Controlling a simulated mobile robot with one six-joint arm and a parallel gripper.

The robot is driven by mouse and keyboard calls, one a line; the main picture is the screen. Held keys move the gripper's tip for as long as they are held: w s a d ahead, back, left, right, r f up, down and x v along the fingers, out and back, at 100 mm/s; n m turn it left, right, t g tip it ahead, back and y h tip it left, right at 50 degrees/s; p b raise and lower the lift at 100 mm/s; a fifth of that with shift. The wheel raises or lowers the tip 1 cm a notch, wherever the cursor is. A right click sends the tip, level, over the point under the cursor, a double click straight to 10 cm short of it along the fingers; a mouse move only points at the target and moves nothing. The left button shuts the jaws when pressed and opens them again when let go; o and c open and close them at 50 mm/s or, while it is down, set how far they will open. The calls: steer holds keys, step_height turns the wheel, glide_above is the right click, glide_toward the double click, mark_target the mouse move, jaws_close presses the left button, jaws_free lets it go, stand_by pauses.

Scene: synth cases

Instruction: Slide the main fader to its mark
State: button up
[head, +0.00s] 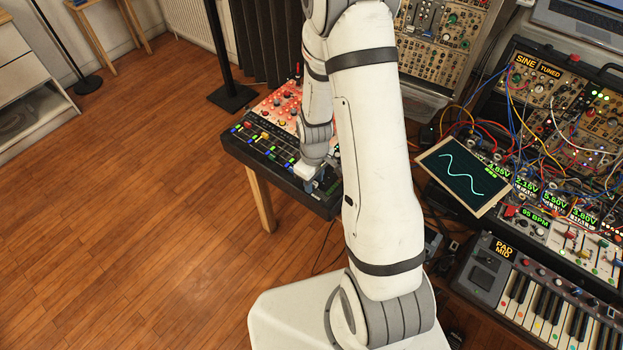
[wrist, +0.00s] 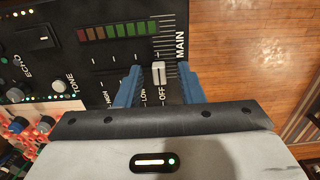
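The main fader (wrist: 158,73) has a pale cap on a dark panel, in the wrist view. Its cap is near the OFF end of a track with fine scale lines, beside the word MAIN. I cannot pick out a separate mark on the scale. My gripper (wrist: 159,67) has two blue fingers spread apart. The cap shows between the fingertips with a gap on each side, so it is not clamped. In the head view my gripper (head: 312,184) is at the mixer's near corner, and my arm hides the fader.
The mixer (head: 266,146) stands on a wooden-legged table. A level meter (wrist: 118,32) and knobs lie left of the fader in the wrist view. A screen (head: 462,178), cabled synth modules and a keyboard (head: 530,300) are to the right.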

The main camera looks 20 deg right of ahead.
jaws_close()
stand_by(0.3)
